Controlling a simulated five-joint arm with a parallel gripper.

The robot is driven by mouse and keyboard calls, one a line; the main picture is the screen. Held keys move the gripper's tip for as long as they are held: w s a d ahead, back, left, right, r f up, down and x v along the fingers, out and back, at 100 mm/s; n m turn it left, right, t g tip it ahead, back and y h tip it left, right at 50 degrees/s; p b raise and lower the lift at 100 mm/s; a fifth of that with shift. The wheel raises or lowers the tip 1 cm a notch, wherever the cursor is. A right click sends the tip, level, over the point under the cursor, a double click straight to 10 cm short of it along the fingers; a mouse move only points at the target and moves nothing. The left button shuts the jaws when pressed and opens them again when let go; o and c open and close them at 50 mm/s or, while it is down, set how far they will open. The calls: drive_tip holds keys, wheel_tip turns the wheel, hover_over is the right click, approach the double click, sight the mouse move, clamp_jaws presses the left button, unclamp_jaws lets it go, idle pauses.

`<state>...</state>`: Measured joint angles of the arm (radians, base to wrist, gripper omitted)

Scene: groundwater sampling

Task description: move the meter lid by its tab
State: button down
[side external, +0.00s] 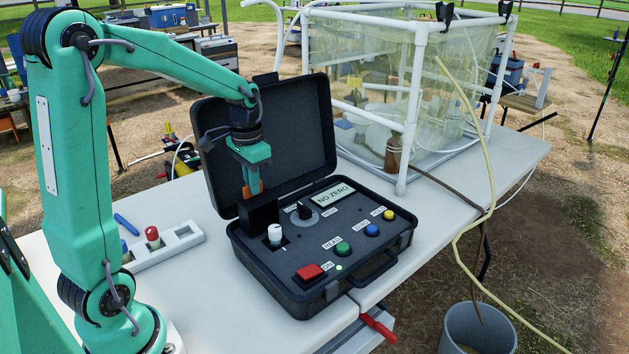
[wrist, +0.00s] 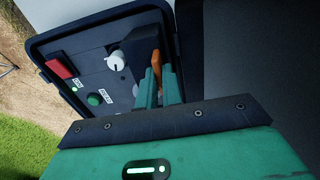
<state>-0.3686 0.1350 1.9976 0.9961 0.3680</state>
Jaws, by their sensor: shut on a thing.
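The meter is a black case (side external: 320,285) standing open on the white table, with its panel facing up. Its small black meter lid (side external: 258,214) stands raised at the panel's back left, behind a white-capped vial (side external: 275,233). My gripper (side external: 251,180) points down above the lid and is shut on its orange tab (side external: 254,188). In the wrist view the orange tab (wrist: 155,62) sits between my green fingers, with the dark lid (wrist: 138,48) beside it and the white cap (wrist: 115,61) to the left. The lid's lower edge is hard to make out.
The case's large cover (side external: 312,125) stands open behind my gripper. The panel carries a display reading "NO ZERO" (side external: 335,195), a dark knob (side external: 305,211) and coloured buttons. A white rack (side external: 180,240) with a red-capped vial (side external: 152,236) lies left of the case.

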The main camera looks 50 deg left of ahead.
drive_tip(key=shift+d+r, duration=0.1)
drive_tip(key=shift+d, duration=0.05)
drive_tip(key=shift+d+r, duration=0.2)
drive_tip(key=shift+d, duration=1.05)
drive_tip(key=d+f, duration=0.1)
drive_tip(key=d, duration=0.5)
drive_tip(key=shift+d+f, duration=0.25)
drive_tip(key=shift+d, duration=0.1)
drive_tip(key=c, duration=2.2)
unclamp_jaws()
drive_tip(key=d+f, duration=0.4)
drive_tip(key=shift+s+d+f, duration=0.1)
drive_tip(key=shift+d+f, duration=0.05)
drive_tip(key=shift+d, duration=0.2)
drive_tip(key=c, duration=1.6)
unclamp_jaws()
drive_tip(key=shift+o, duration=0.2)
drive_tip(key=shift+d, duration=0.1)
drive_tip(key=shift+w+d+r, duration=0.1)
drive_tip(key=shift+d, duration=2.15)
drive_tip(key=shift+w+d+r, duration=0.1)
drive_tip(key=shift+d, duration=2.1)
